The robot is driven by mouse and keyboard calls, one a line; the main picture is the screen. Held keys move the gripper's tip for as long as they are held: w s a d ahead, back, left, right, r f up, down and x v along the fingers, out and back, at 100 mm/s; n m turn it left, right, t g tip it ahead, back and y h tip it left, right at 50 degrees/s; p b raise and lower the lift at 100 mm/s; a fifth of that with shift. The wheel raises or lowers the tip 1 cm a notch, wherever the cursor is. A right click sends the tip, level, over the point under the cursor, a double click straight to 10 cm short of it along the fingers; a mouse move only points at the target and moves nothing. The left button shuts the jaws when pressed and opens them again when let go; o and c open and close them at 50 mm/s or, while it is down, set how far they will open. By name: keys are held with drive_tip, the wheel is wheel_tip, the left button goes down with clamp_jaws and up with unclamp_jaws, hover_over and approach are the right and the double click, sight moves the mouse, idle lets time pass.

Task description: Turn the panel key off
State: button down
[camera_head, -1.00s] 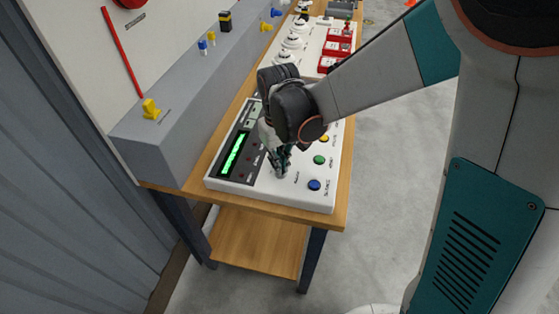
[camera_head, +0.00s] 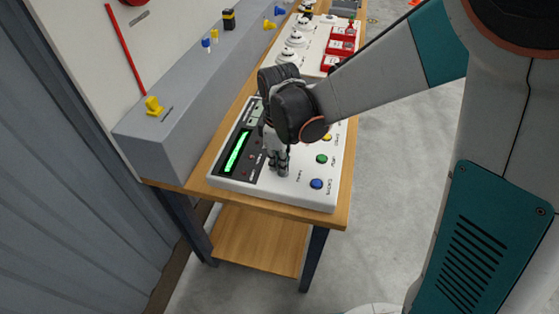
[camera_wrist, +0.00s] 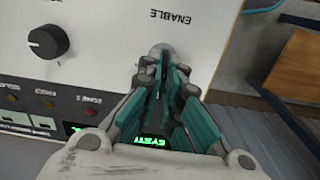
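The white control panel (camera_head: 300,195) lies on the wooden bench and has a lit green display (camera_head: 237,152). My gripper (camera_head: 278,170) points down at the panel's near part, left of the blue button. In the wrist view my gripper (camera_wrist: 164,62) has its two fingers close together, side by side, at a round grey key switch (camera_wrist: 160,49) below the word ENABLE. The fingers look closed on the thin key there. The key itself is almost wholly hidden between them, so its angle cannot be read.
Blue (camera_head: 316,184), green (camera_head: 321,159) and yellow (camera_head: 326,137) buttons line the panel's right side. A black knob (camera_wrist: 48,41) stands beside the key switch in the wrist view. A grey ledge with a yellow valve handle (camera_head: 153,105) runs left of the bench. The floor at right is clear.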

drive_tip(key=shift+n, duration=0.3)
idle(0.4)
drive_tip(key=c, duration=1.8)
unclamp_jaws()
